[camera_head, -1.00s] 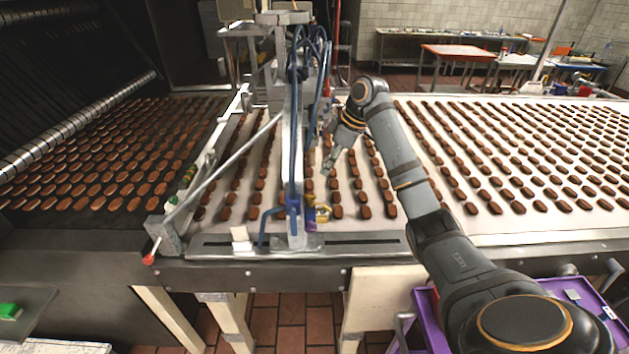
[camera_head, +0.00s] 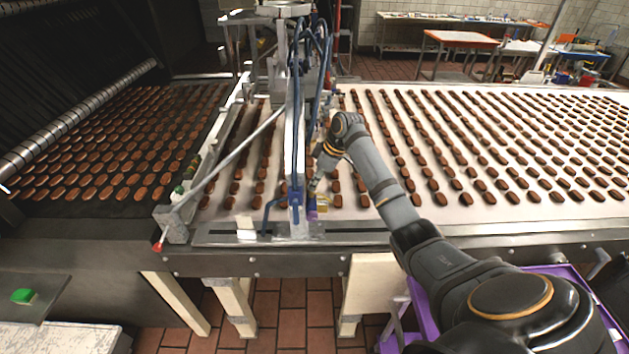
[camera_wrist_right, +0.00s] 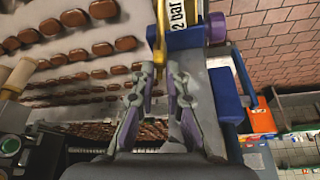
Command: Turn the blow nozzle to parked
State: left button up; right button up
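The blow nozzle appears to be the thin brass-coloured piece (camera_wrist_right: 160,45) in the right wrist view. It reaches down between the fingers of my right gripper (camera_wrist_right: 160,75). The fingers are parted on either side of it, and I cannot tell whether they touch it. In the head view my right gripper (camera_head: 317,182) is beside the upright blue-and-grey post (camera_head: 297,150), at its lower part. A small yellow part (camera_head: 322,197) shows just below the gripper, partly hidden. A purple knob (camera_head: 312,214) sits beside it, also in the right wrist view (camera_wrist_right: 216,28). My left gripper is out of view.
Rows of brown biscuits lie on the white belt (camera_head: 460,213) and a dark belt at left. A slanted rod with a red end (camera_head: 158,246) crosses left of the post. Blue hoses hang along it. A "2 bar" label (camera_wrist_right: 177,14) is close to the gripper.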

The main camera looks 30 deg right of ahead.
grip_shut()
jog(key=shift+n, duration=0.4)
jog(key=n, duration=0.1)
jog(key=n+g, duration=0.1)
jog(key=n+y+b, duration=0.1)
jog(key=shift+w+d+n, duration=0.1)
jog(key=shift+w+n, duration=0.15)
jog(key=shift+n, duration=0.15)
jog(key=n+g+b, duration=0.1)
jog(key=n, duration=0.1)
jog(key=shift+w+n, duration=0.1)
jog(key=shift+n, duration=0.2)
jog(key=shift+w+n+g+y+b, duration=0.1)
jog(key=shift+n+g+y+b, duration=0.2)
jog(key=shift+n+g+b, duration=0.75)
jog(key=shift+r+n+t, duration=0.1)
jog(key=shift+n+t, duration=0.15)
jog(key=shift+n, duration=0.4)
